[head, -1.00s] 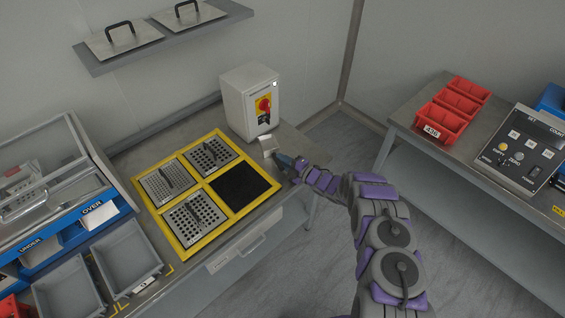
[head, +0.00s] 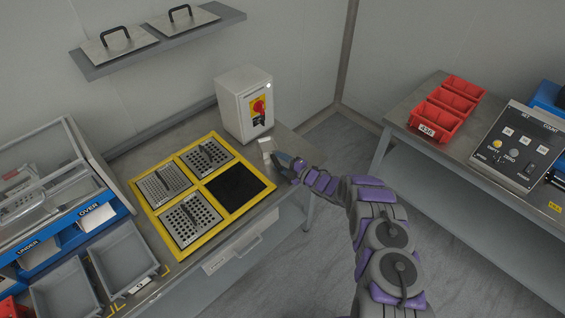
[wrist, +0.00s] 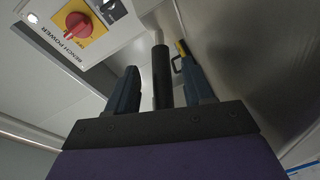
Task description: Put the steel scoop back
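A small pale metal piece that looks like the steel scoop (head: 265,145) is at the right end of the left bench, in front of the power box. My gripper (head: 279,160) is right beside it, low over the bench edge. In the wrist view, a dark cylindrical handle (wrist: 161,75) stands between the two fingers of my gripper (wrist: 160,88). Gaps show on both sides of the handle, so the fingers look open around it. The scoop's bowl is not clear in the wrist view.
The power box (head: 244,104) with a red knob stands close behind my gripper. A yellow frame (head: 158,212) with several perforated plates and one black square lies to the left. Grey trays (head: 125,258) are farther left. Red bins (head: 437,119) stand on the right bench.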

